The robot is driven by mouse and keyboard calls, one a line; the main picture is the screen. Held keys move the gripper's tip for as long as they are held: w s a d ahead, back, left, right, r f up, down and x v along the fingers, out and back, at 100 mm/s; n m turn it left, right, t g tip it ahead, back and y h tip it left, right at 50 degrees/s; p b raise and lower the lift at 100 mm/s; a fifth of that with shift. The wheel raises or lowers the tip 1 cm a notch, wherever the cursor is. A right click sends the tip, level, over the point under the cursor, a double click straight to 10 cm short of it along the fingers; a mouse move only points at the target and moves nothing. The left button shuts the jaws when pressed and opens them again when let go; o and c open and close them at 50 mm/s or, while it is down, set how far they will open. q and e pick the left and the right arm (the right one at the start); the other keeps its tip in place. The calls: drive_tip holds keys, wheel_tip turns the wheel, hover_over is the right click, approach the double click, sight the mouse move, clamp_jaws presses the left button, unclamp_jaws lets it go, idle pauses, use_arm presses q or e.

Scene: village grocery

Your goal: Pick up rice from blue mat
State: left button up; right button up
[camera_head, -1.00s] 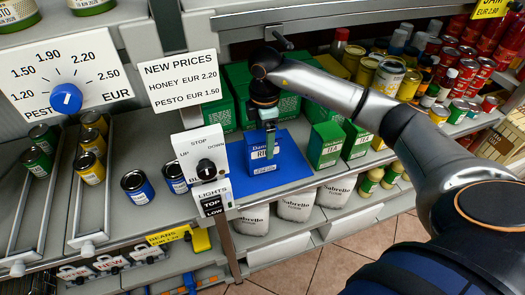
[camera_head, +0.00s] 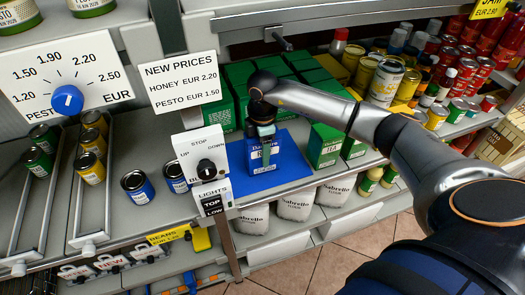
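The rice is a blue and white box (camera_head: 263,162) standing upright on the blue mat (camera_head: 292,166) on the middle shelf. My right gripper (camera_head: 265,150) points down at the box from above. Its fingers are at the box's upper part, one of them in front of the front face. The far finger is hidden, so I cannot tell whether the fingers press on the box. The box appears to rest on the mat. My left gripper is not in view.
Green boxes (camera_head: 325,145) stand right of the mat and more stand behind it. A control panel (camera_head: 204,160) with a knob is close on the left. White Sabrello bags (camera_head: 296,203) sit below. Cans and jars fill the shelf at right.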

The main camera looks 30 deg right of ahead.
clamp_jaws()
drive_tip(key=shift+r, duration=0.1)
idle(0.3)
